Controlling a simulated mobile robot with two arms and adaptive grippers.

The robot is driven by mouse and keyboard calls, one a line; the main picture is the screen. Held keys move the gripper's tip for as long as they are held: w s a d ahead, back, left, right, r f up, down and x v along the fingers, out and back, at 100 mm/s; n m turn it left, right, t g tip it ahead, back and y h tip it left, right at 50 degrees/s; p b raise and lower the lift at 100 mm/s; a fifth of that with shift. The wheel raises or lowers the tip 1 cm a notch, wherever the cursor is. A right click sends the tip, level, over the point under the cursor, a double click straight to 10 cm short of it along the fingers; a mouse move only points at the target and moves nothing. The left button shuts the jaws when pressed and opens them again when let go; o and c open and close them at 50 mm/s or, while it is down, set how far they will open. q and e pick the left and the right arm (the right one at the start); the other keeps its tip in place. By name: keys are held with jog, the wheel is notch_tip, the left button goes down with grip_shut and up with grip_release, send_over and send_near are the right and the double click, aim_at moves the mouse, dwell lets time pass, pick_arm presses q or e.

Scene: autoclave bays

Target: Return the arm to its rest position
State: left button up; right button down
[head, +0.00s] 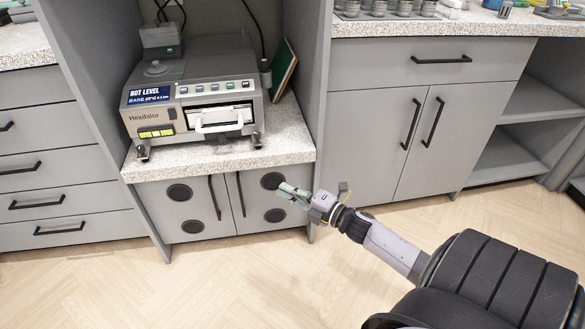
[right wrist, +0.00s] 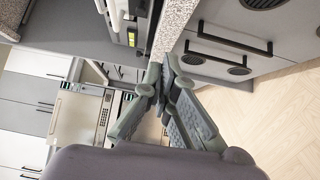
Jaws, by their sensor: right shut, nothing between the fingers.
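My right gripper (head: 286,190) reaches in from the lower right in the head view. Its fingertips show in front of the low cabinet (head: 207,208) below the bay counter, near a round black vent. In the right wrist view the two fingers of the gripper (right wrist: 165,88) come together at their tips, with nothing between them. The gripper looks clear of the counter edge and the cabinet handles, though the exact gap cannot be told. My left gripper is not in view.
A grey autoclave (head: 190,105) labelled Hexdalor stands on the speckled counter (head: 285,140). A green book (head: 284,68) leans beside it. Drawers (head: 50,195) stand left, a cabinet with black handles (head: 425,130) right. The wooden floor (head: 220,275) in front is clear.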

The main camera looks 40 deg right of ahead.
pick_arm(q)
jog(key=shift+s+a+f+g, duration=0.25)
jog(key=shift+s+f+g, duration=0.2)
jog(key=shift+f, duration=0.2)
pick_arm(e)
jog(key=shift+s+d, duration=0.15)
jog(key=shift+s, duration=0.55)
